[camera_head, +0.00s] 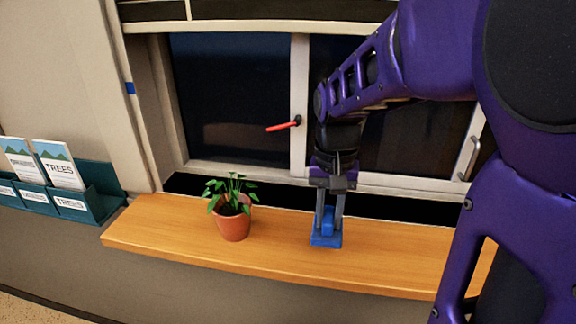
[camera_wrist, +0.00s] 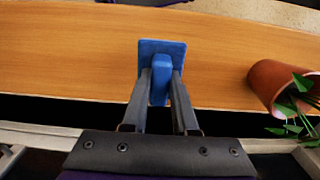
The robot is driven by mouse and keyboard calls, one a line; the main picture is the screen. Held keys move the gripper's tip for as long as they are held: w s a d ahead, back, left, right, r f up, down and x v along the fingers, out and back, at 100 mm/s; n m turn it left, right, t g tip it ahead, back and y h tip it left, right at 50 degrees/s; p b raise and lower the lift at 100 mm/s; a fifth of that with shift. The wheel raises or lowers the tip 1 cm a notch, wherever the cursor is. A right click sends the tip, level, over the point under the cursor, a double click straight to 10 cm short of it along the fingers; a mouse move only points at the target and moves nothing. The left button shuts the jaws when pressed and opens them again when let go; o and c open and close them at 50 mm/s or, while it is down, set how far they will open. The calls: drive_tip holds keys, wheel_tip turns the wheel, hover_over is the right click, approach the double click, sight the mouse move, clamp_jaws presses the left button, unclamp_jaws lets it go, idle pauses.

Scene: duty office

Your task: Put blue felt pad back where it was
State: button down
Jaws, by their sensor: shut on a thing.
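The blue felt pad (camera_head: 326,240) is a flat blue square with a raised blue grip block on top. My gripper (camera_head: 328,222) points down and is shut on that block, one finger on each side. In the wrist view the pad (camera_wrist: 162,47) shows beyond the fingertips of my gripper (camera_wrist: 161,85). The pad is at the wooden window sill (camera_head: 390,270), right of the potted plant. I cannot tell whether it touches the wood or hangs just above it.
A plant in a terracotta pot (camera_head: 233,224) stands on the sill to the left; it also shows in the wrist view (camera_wrist: 272,82). A teal brochure rack (camera_head: 98,204) is at the far left. The sill between pot and pad is clear.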

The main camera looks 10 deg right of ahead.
sight(329, 215)
drive_tip(key=shift+f+b, duration=1.1)
drive_tip(key=shift+f, duration=0.95)
drive_tip(key=shift+f, duration=0.15)
drive_tip(key=c, duration=0.7)
unclamp_jaws()
drive_tip(key=shift+r+p, duration=0.5)
drive_tip(key=shift+r, duration=3.4)
